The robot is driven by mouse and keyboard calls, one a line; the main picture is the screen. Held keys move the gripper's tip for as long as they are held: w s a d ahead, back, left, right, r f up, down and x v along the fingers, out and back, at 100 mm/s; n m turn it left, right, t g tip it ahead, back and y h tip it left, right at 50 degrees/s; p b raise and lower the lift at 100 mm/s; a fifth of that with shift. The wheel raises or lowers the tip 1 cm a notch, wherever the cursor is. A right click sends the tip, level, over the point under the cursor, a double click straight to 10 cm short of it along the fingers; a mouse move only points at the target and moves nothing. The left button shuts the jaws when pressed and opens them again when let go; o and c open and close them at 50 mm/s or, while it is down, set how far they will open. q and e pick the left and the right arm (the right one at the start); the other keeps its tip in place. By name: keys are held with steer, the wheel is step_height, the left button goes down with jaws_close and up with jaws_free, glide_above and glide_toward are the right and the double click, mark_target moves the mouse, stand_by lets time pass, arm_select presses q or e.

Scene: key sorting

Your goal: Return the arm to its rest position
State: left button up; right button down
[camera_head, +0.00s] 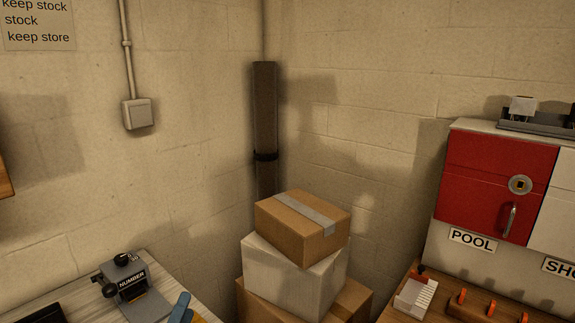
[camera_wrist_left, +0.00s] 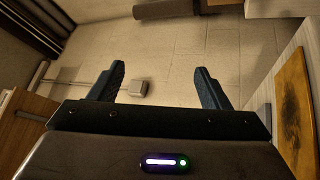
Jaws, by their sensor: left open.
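My left gripper (camera_wrist_left: 159,69) shows in the left wrist view. Its two dark blue fingers stand well apart with nothing between them, facing the pale block wall and floor area. In the head view I cannot make out the left gripper clearly; a blue, rounded piece (camera_head: 181,308) shows at the bottom edge, and I cannot tell whether it is a fingertip or an item on the bench. My right gripper is in neither view.
A pale bench (camera_head: 85,288) at lower left bears a black-and-grey number stamp device (camera_head: 130,287). Stacked boxes (camera_head: 302,228) fill the corner. A red-doored cabinet (camera_head: 495,180) hangs at right above a wooden key rack (camera_head: 470,306). A switch box (camera_head: 138,113) is on the wall.

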arm_select(q)
steer(key=s+d+f+m+g+h, duration=0.1)
steer(key=s+f+m+g, duration=0.45)
steer(key=f, duration=0.25)
steer(key=s+d+f+m+g, duration=0.1)
steer(key=s+f+m+g, duration=0.4)
steer(key=f+m, duration=0.15)
steer(key=s+a+f+m+g+y, duration=0.1)
steer(key=s+a+f+g+y, duration=0.3)
steer(key=s, duration=0.4)
steer(key=s+a+f+m+g+y, duration=0.1)
steer(key=s+a+f+g+y, duration=0.1)
steer(key=s+a+f+g, duration=0.4)
step_height(320, 180, down, 23)
steer(key=a+t+p, duration=0.1)
steer(key=p, duration=0.1)
steer(key=s+f, duration=0.6)
steer(key=f, duration=0.3)
steer(key=s+a+f, duration=0.1)
steer(key=s+f, duration=0.5)
steer(key=f, duration=0.3)
steer(key=shift+s+a+g+p, duration=0.2)
steer(key=shift+a+g+p, duration=0.15)
steer(key=shift+p, duration=0.1)
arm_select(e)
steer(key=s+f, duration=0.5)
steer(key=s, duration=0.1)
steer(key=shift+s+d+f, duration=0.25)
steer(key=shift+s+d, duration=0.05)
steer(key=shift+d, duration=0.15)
